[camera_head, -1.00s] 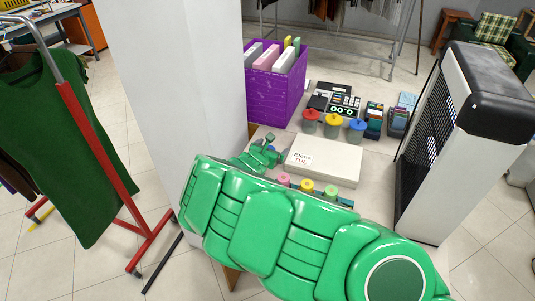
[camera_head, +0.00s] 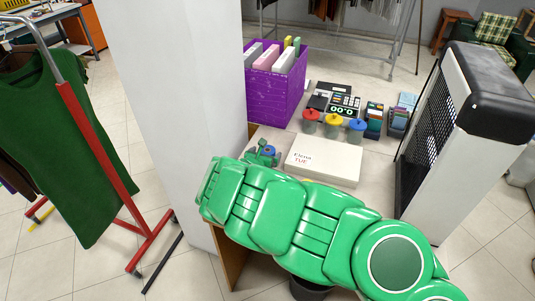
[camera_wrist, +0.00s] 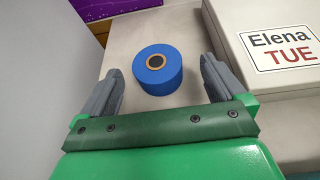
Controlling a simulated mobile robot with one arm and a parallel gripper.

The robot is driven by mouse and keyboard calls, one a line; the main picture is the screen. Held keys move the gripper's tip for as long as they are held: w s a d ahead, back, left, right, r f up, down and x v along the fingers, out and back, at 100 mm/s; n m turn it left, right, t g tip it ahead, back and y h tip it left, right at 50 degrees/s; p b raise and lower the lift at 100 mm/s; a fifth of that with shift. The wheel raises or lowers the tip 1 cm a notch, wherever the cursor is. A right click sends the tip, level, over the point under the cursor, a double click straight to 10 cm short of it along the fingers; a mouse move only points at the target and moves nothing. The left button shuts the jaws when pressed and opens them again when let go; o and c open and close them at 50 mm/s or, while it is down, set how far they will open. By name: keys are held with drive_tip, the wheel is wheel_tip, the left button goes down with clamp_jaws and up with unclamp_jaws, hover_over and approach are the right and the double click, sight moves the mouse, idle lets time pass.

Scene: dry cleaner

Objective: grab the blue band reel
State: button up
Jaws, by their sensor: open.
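The blue band reel (camera_wrist: 158,80) lies flat on the pale counter, a short round roll with a brown-rimmed dark hole. My gripper (camera_wrist: 161,65) is open, with one grey finger on each side of the reel. Gaps show between the reel and both fingers, wider on the right. The reel sits between and slightly ahead of the fingers, and nothing is held. In the head view, a bit of the blue reel (camera_head: 269,150) shows beside my gripper (camera_head: 262,151), and my green arm hides much of the counter front.
A white box (camera_head: 323,160) labelled "Elena TUE" lies close right of the reel. A purple bin (camera_head: 275,95) stands behind, and a white pillar (camera_head: 185,100) is at the left. Lidded jars (camera_head: 333,125) stand beyond the box.

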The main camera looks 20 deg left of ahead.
sight(267, 151)
drive_tip(key=shift+a+x, duration=0.25)
drive_tip(key=shift+x, duration=1.85)
drive_tip(key=c, duration=1.1)
drive_tip(key=shift+o, duration=0.2)
